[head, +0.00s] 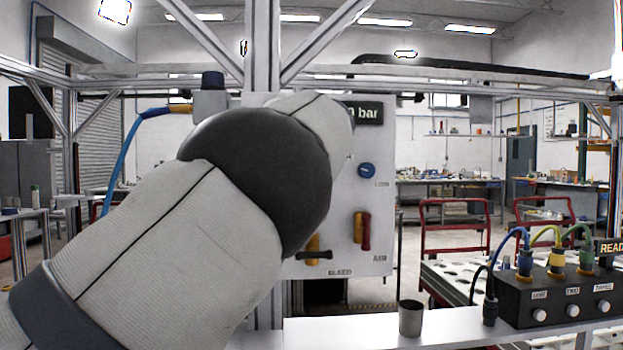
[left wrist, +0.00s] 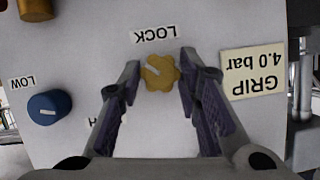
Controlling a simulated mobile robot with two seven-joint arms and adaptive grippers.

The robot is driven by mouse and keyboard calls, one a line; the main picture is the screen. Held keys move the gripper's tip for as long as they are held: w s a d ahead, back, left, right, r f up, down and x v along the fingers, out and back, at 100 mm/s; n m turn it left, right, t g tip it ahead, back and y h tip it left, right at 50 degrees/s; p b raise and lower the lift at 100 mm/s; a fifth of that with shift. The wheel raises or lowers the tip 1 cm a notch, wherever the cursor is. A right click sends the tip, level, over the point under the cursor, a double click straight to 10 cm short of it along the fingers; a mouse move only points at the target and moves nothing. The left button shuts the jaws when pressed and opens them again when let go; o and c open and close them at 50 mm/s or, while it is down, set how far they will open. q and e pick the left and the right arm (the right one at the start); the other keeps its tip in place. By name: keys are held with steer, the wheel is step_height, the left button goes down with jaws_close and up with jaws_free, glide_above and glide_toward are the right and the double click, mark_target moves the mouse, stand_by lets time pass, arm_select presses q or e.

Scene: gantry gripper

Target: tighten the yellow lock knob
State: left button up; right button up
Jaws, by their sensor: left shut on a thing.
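The yellow lock knob (left wrist: 160,73) sits on the pale panel under a LOCK label, upside down in the left wrist view. It is lobed, with a pale pointer mark. My left gripper (left wrist: 160,80) has one fingertip on each side of the knob and is shut on it. In the head view my left arm covers the lock knob and my left gripper; only the right part of the panel (head: 377,215) shows. My right gripper is in neither view.
A blue LOW knob (left wrist: 49,107) and a brass fitting (left wrist: 36,9) are nearby on the panel. In the head view, a blue knob (head: 367,170), a red-and-yellow handle (head: 362,230) and a BLEED lever (head: 314,252) show. A grey cup (head: 411,318) and black connector box (head: 560,297) stand on the ledge.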

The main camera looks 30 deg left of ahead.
arm_select(q)
steer(key=m+y, duration=0.1)
steer(key=m, duration=0.1)
steer(key=m+g+y, duration=0.1)
steer(key=m, duration=0.1)
steer(key=m+y+b, duration=0.1)
steer(key=m, duration=0.1)
steer(key=shift+w+d+f+g+y, duration=0.2)
steer(key=shift+f+g+y, duration=0.1)
steer(key=shift+y, duration=0.1)
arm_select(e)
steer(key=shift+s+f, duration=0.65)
arm_select(q)
steer(key=shift+m, duration=0.4)
steer(key=shift+s, duration=0.1)
steer(key=o, duration=1.1)
steer(key=shift+r, duration=0.1)
steer(key=v, duration=0.7)
steer(key=shift+s+d, duration=0.15)
steer(key=shift+d, duration=0.05)
